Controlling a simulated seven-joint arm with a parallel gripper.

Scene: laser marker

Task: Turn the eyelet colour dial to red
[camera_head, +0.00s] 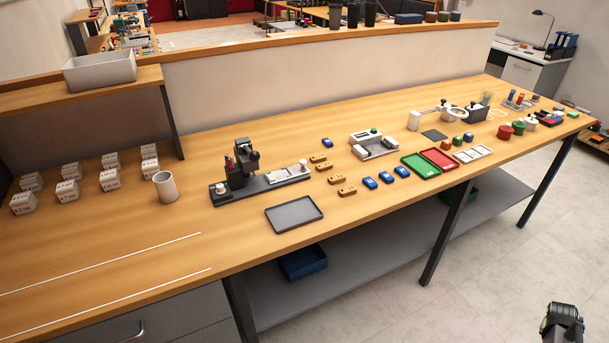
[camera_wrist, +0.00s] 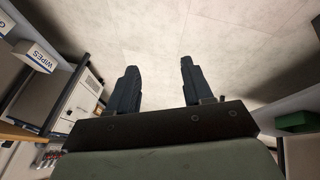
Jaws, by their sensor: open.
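I cannot make out for certain an eyelet colour dial or its setting. A dark marking machine (camera_head: 243,163) on a long grey base stands mid-bench, with a pale round knob (camera_head: 221,187) at its left end and another upright pale part (camera_head: 303,165) at its right. A small white-grey device (camera_head: 373,143) with a green spot on top stands farther right. My gripper (camera_wrist: 158,64) is open and empty in the wrist view, its two dark fingers apart above pale floor. In the head view a dark part of my arm (camera_head: 562,325) shows low at the right, off the bench.
On the bench are a grey tray (camera_head: 294,214), green (camera_head: 421,166) and red (camera_head: 440,158) trays, blue pieces, tan blocks, a cup (camera_head: 165,186) and white boxes. A shelf stands at left. The wrist view shows a WIPES box (camera_wrist: 38,57). Bench front-left is mostly clear.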

